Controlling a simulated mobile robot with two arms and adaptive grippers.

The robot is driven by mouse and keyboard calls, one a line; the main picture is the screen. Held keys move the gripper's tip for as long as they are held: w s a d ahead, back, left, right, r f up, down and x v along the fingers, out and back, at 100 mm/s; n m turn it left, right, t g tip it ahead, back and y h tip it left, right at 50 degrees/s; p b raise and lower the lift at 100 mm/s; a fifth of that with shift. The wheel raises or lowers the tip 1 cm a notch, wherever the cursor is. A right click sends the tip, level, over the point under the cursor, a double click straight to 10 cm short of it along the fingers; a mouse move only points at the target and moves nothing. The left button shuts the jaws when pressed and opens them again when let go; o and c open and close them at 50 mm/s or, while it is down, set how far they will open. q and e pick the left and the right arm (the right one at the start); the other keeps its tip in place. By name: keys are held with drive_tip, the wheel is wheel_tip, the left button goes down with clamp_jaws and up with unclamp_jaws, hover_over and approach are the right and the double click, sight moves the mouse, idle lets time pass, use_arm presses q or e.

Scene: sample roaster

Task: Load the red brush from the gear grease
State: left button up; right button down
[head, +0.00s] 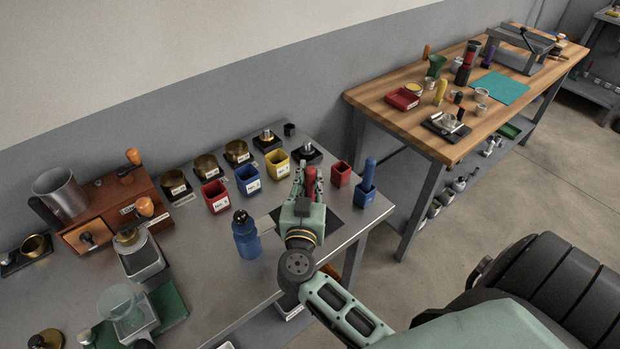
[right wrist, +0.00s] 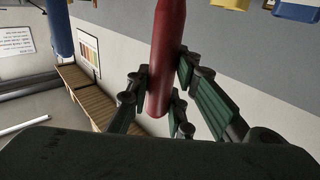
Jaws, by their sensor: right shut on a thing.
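My right gripper (head: 308,180) is above the steel bench near its right end, its fingers shut on the red brush (head: 311,178). In the right wrist view the brush's red handle (right wrist: 165,55) runs between the fingers (right wrist: 160,95); its bristles are hidden. Two small metal pots on black bases stand at the bench's back, one on the left (head: 267,138) and one on the right (head: 307,152), behind the gripper. I cannot read which holds gear grease. A red holder (head: 341,174) stands empty-looking right of the gripper. My left gripper is not in view.
A blue brush (head: 370,169) stands in a blue holder (head: 365,195) at the bench's right edge. Red (head: 216,197), blue (head: 248,180) and yellow (head: 278,164) bins stand left of the gripper. A blue bottle (head: 245,236) stands in front of them.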

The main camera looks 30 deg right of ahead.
sight(310, 168)
drive_tip(key=shift+f, duration=0.35)
drive_tip(key=shift+s+f+p, duration=0.1)
drive_tip(key=shift+f+p, duration=0.15)
drive_tip(key=shift+p, duration=0.15)
idle(2.3)
wheel_tip(310, 168, up, 8)
drive_tip(key=p, duration=0.9)
drive_tip(key=shift+f+p, duration=0.2)
drive_tip(key=shift+p, duration=0.1)
drive_tip(key=shift+f, duration=0.1)
idle(0.4)
